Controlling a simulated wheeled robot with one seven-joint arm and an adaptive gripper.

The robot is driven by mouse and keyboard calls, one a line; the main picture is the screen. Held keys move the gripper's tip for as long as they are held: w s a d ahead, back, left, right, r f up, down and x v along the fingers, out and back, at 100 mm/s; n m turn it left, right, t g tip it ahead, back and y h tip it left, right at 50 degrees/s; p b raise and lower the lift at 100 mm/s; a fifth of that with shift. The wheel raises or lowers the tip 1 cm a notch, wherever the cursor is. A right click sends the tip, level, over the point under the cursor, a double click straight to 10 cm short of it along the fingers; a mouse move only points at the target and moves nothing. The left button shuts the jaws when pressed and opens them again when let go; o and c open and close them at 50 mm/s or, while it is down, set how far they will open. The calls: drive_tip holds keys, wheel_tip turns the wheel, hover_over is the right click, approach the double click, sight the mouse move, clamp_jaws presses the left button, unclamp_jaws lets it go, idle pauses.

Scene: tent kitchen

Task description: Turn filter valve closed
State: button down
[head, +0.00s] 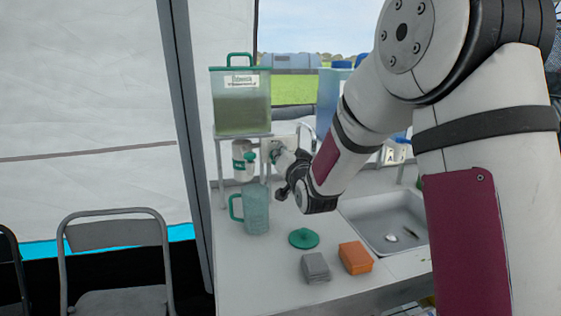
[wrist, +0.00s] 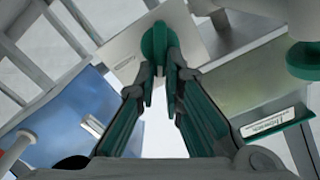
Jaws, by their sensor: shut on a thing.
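The filter valve is a green handle (wrist: 160,42) on a pale plate, seen in the wrist view just ahead of my fingertips. In the head view the pale plate (head: 266,146) stands beside the filter, with a little green (head: 274,152) showing at my fingertips. My gripper (head: 280,158) reaches it from the right; in the wrist view my gripper (wrist: 164,72) is shut on the handle's near edge. The fingers hide part of the handle, and its exact turn angle is hard to tell. A green-lidded water tank (head: 241,100) stands on a rack above.
A white filter bottle (head: 241,160) hangs left of the valve, above a green-handled pitcher (head: 256,209). On the counter lie a green lid (head: 304,238), a grey block (head: 315,267) and an orange block (head: 355,257). A sink (head: 388,220) is to the right, with small items inside.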

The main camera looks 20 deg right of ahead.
drive_tip(key=m+b, duration=0.2)
drive_tip(key=m, duration=0.1)
drive_tip(key=f+m+b, duration=0.1)
drive_tip(key=m+b, duration=0.1)
drive_tip(key=m, duration=0.2)
drive_tip(key=d+m+b, duration=0.1)
drive_tip(key=m+b, duration=0.1)
drive_tip(key=m, duration=0.2)
drive_tip(key=shift+f, duration=0.4)
drive_tip(key=shift+m, duration=0.4)
drive_tip(key=c, duration=1.7)
unclamp_jaws()
drive_tip(key=s, duration=1.2)
